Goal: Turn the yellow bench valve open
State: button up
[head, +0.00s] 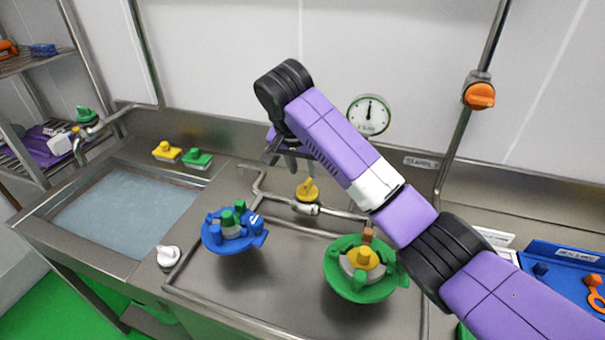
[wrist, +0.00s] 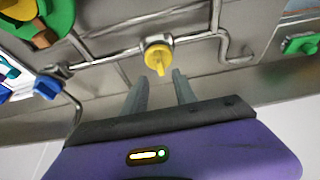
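The yellow bench valve (head: 308,190) sits on a metal pipe behind the blue and green fixtures on the steel bench. In the wrist view the yellow valve handle (wrist: 157,57) lies just beyond my fingertips, roughly between their lines. My gripper (wrist: 161,78) is open, with its two grey fingers apart and nothing between them. In the head view my gripper (head: 284,168) hangs above the bench, behind and a little left of the valve. No contact with the handle shows.
A blue fixture (head: 213,245) and a green fixture (head: 340,286) stand in front of the pipe. A water-filled sink (head: 120,208) is at left. A gauge (head: 369,115) and an orange valve (head: 480,96) are at the back. A blue tray (head: 548,250) lies at right.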

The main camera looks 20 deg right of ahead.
aim_at(307, 184)
jog(key=x, duration=0.7)
jog(key=shift+w+f+p, duration=0.1)
jog(key=shift+f+p, duration=0.05)
jog(key=shift+p, duration=0.2)
grip_shut()
